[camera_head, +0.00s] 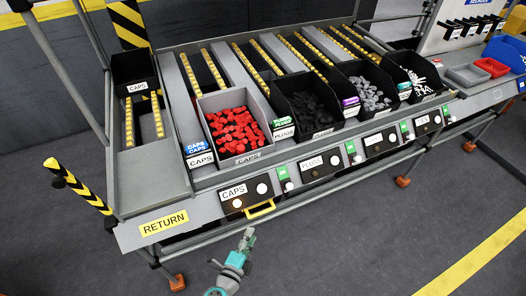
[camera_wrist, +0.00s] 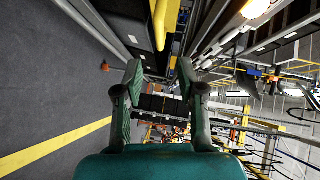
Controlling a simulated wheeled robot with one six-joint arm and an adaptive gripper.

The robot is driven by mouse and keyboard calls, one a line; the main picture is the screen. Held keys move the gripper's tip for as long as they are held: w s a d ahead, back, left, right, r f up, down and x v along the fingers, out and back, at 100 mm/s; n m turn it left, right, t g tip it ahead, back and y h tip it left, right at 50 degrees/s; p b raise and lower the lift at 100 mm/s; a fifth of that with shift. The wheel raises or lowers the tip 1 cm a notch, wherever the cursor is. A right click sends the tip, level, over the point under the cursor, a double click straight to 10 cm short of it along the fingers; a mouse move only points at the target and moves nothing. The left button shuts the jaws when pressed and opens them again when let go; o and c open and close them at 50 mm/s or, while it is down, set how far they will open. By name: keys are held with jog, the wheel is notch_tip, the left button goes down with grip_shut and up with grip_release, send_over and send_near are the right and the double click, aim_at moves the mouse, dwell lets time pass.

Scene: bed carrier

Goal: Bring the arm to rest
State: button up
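My gripper (camera_head: 248,238) is teal and grey and sits low in front of the workstation in the head view, below the yellow handle (camera_head: 259,210). In the wrist view, my gripper (camera_wrist: 158,85) shows two fingers spread well apart, with nothing between them. The yellow handle bar (camera_wrist: 159,25) appears at the top of the wrist view, beyond the fingertips. The gripper looks apart from the station's front edge.
A rack holds a bin of red caps (camera_head: 236,128), a black bin of dark plugs (camera_head: 304,105) and a bin of grey plugs (camera_head: 368,92). A RETURN lane (camera_head: 150,175) is at left. The floor (camera_head: 350,250) in front is clear.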

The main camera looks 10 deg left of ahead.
jog(key=s+d+r+n+t+y, duration=0.1)
jog(key=s+d+r+n, duration=0.15)
jog(key=d, duration=0.45)
jog(key=s+d+r+n+t, duration=0.1)
jog(key=s+d+r+n, duration=0.1)
jog(key=s+d, duration=0.35)
jog(key=s+d+r+n+t+y, duration=0.1)
jog(key=s+d+r+n+t, duration=0.1)
jog(key=d, duration=0.7)
jog(key=s+d+r+n+g, duration=0.1)
jog(key=s+r+n, duration=0.3)
jog(key=s, duration=0.4)
jog(key=s+d+r+n+g, duration=0.2)
jog(key=s+d+r+n, duration=0.2)
jog(key=s+r, duration=0.2)
jog(key=s+d+r+n+g+y, duration=0.1)
jog(key=s+d+r+n+g, duration=0.1)
jog(key=s, duration=0.8)
notch_tip(320, 180, up, 3)
jog(key=shift+s+d+f+n, duration=0.1)
jog(key=shift+s+d+n, duration=0.3)
jog(key=shift+d+n, duration=0.45)
